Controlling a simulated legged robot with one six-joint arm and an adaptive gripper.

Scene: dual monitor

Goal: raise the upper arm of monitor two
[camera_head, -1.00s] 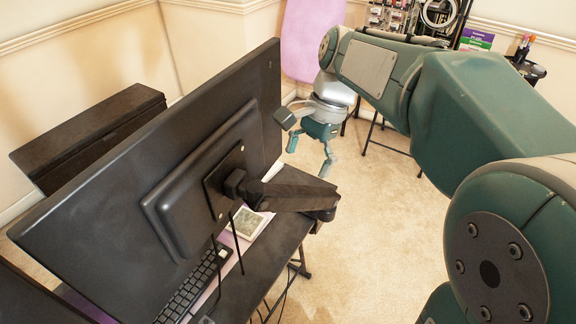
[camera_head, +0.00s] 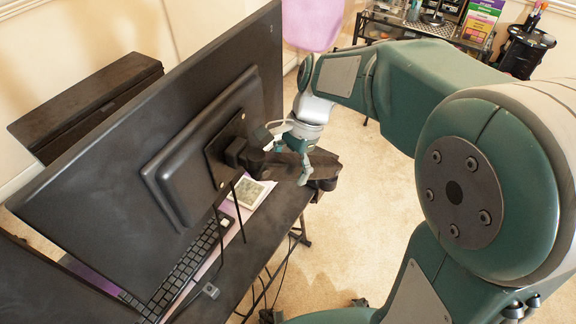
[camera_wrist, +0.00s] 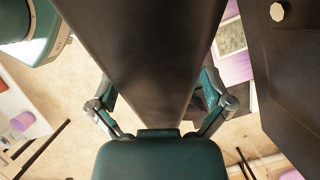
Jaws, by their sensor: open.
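A large black monitor (camera_head: 110,190) shows its back in the head view, tilted and standing over a desk. A dark upper monitor arm (camera_head: 322,168) runs right from the mount plate behind this monitor. My gripper (camera_head: 290,160) is open at the arm, near its mount end. In the wrist view the dark arm (camera_wrist: 145,45) runs between the spread green fingers of my gripper (camera_wrist: 157,92), one finger on each side. I cannot tell whether the fingers touch it. The monitor's dark back (camera_wrist: 285,80) fills the right side of the wrist view.
A black desk (camera_head: 262,235) below carries a keyboard (camera_head: 188,265) and a small framed item (camera_head: 247,193). Another dark panel (camera_head: 25,285) is at the lower left. A dark cabinet (camera_head: 85,105) stands behind the monitor. Open carpet (camera_head: 365,220) lies right of the desk.

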